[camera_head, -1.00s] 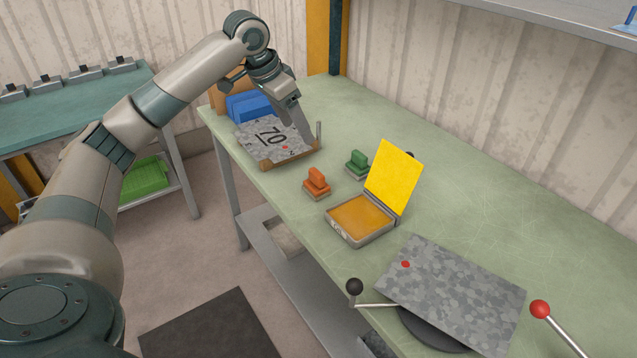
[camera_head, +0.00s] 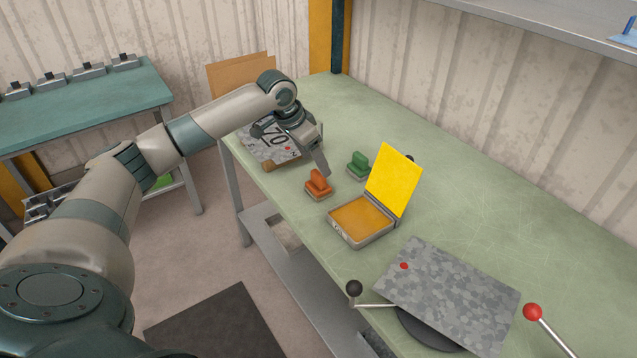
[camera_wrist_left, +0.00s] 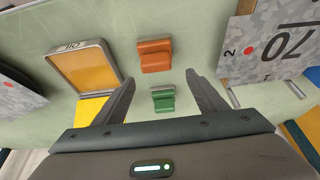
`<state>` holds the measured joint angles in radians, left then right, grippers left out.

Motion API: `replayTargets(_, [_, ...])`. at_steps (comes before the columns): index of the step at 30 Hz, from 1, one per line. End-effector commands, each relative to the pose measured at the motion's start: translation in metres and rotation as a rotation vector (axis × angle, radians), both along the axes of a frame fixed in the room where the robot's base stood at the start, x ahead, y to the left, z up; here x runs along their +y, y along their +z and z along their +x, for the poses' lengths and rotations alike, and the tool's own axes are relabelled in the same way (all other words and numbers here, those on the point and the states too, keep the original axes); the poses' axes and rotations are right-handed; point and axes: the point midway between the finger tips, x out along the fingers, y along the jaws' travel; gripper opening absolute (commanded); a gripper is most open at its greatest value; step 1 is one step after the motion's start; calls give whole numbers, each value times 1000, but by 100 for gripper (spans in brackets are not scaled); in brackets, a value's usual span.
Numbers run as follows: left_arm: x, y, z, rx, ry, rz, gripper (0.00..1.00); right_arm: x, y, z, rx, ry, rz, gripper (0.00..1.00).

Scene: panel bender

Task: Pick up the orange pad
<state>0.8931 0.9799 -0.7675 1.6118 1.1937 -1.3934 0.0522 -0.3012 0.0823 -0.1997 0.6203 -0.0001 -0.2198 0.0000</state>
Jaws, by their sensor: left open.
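A small orange block with a raised grip (camera_head: 318,185) stands on the green table; it also shows in the left wrist view (camera_wrist_left: 155,55), just beyond the fingertips. An open shallow metal case (camera_head: 362,220) holds a flat orange-yellow pad, with a yellow lid (camera_head: 394,180) standing up. This pad shows at the left in the wrist view (camera_wrist_left: 85,68). My left gripper (camera_head: 325,172) is open and empty, above and just behind the orange block. In the wrist view its fingers (camera_wrist_left: 160,78) straddle the line of a green block (camera_wrist_left: 163,98). My right gripper is not in view.
The green block (camera_head: 359,165) stands close behind the orange one. A tray of grey sheets marked 70 (camera_head: 262,150) lies at the far end. A speckled grey plate (camera_head: 450,295) lies nearer, beside levers with black (camera_head: 354,288) and red knobs (camera_head: 533,312). The table's right side is clear.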

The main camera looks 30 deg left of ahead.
Motion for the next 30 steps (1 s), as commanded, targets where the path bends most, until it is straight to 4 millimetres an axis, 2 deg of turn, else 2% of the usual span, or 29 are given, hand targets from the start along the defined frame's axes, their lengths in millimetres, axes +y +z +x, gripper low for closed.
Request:
replayTargets(16, [-2, -9, 1, 1, 0, 0, 66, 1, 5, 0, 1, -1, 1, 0])
replayTargets(23, [-7, -33, 1, 5, 0, -1, 66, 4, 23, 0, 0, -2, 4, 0])
replayTargets(30, [-10, -55, 9, 0, -1, 0, 66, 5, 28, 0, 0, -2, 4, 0])
